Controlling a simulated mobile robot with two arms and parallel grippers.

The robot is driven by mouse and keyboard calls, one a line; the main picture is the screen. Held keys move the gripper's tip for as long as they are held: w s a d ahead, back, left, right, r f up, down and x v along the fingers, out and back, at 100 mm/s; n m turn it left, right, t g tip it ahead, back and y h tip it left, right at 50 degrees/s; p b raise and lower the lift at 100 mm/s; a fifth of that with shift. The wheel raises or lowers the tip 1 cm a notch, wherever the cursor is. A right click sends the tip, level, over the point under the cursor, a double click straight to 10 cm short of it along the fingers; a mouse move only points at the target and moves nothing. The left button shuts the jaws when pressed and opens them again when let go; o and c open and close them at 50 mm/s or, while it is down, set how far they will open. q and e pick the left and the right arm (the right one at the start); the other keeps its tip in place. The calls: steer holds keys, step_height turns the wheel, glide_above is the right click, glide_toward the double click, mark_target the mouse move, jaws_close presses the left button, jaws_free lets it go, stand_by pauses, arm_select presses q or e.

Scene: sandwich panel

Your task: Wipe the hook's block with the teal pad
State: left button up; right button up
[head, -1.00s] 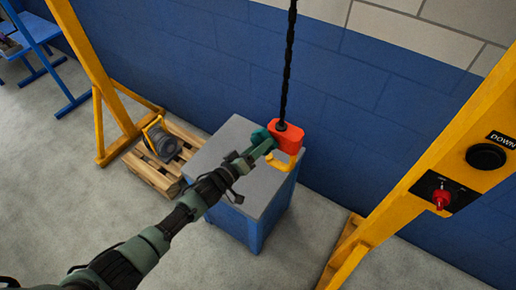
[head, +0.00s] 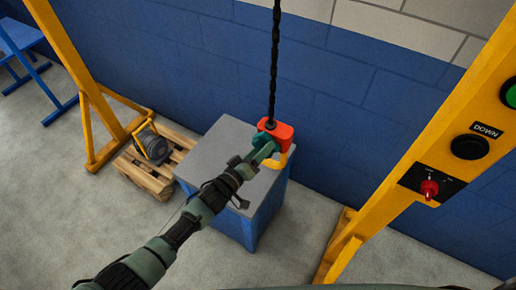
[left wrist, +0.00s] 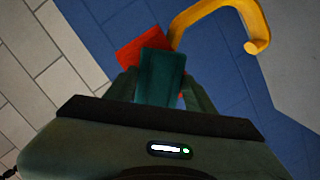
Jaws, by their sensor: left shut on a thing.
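The hook's block (head: 283,132) is a red-orange housing hanging on a dark chain, with a yellow-orange hook (head: 279,161) below it. In the left wrist view the block (left wrist: 143,43) is partly hidden behind the teal pad (left wrist: 160,76), and the hook (left wrist: 222,12) curves to the upper right. My left gripper (head: 264,148) is shut on the pad, which is at the block's near left side. The pad overlaps the block in the left wrist view; whether they touch is hard to tell. My right gripper is not in view.
A blue cabinet with a grey top (head: 226,140) stands beneath the block. A yellow post (head: 440,150) with a control panel rises at the right. A wooden pallet (head: 150,172) with a dark reel (head: 152,144) lies at the left, by a yellow frame.

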mark_target(252, 144)
arm_select(q)
steer(key=shift+w+a+r, duration=0.1)
steer(key=shift+w+a, duration=0.95)
steer(key=shift+a, duration=0.3)
steer(key=shift+w+a+r, duration=0.15)
steer(key=shift+w+a, duration=0.1)
steer(key=shift+a, duration=0.05)
steer(key=p+v, duration=0.1)
steer(key=v, duration=0.1)
steer(key=p+v, duration=0.1)
steer(key=v, duration=0.1)
steer(key=f+v, duration=0.1)
steer(key=shift+s+p, duration=0.4)
steer(key=shift+s, duration=0.2)
steer(key=shift+s, duration=0.1)
